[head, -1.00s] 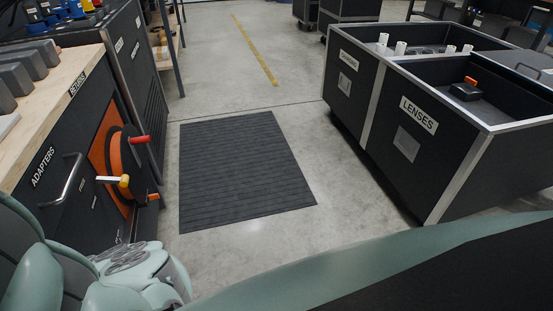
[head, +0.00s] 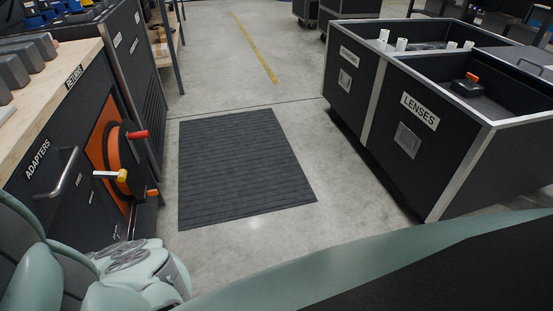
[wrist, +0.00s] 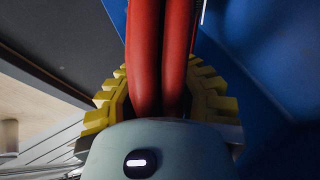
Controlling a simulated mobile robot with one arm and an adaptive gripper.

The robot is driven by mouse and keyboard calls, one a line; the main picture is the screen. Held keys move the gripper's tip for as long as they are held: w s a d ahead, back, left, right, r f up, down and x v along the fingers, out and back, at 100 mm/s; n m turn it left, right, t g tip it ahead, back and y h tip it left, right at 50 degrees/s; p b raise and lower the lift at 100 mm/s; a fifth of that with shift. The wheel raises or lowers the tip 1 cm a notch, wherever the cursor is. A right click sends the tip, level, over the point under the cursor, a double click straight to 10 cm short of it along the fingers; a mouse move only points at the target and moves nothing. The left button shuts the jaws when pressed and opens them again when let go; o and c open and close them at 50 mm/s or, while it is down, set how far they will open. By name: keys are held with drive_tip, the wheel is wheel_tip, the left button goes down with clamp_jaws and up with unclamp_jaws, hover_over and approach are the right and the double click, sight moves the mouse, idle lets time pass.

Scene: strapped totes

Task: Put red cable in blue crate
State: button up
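The red cable (wrist: 145,60) shows in the wrist view as two thick strands side by side, running up and out of the top of the picture. My gripper (wrist: 160,75) has yellow ridged pads on both sides of these strands, pressed close against them, and appears shut on the cable. A large blue surface (wrist: 262,65) lies behind and to the right; it may be the blue crate, but its rim and inside cannot be made out. The gripper, the cable and the blue crate cannot be made out in the head view.
In the head view, a black cabinet marked ADAPTERS (head: 75,215) with an orange reel (head: 103,140) stands at left under a wooden top (head: 40,100). Black bins marked LENSES (head: 440,165) stand at right. A dark mat (head: 240,165) lies on clear floor between.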

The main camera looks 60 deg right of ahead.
drive_tip(key=o, duration=0.5)
drive_tip(key=shift+o, duration=0.2)
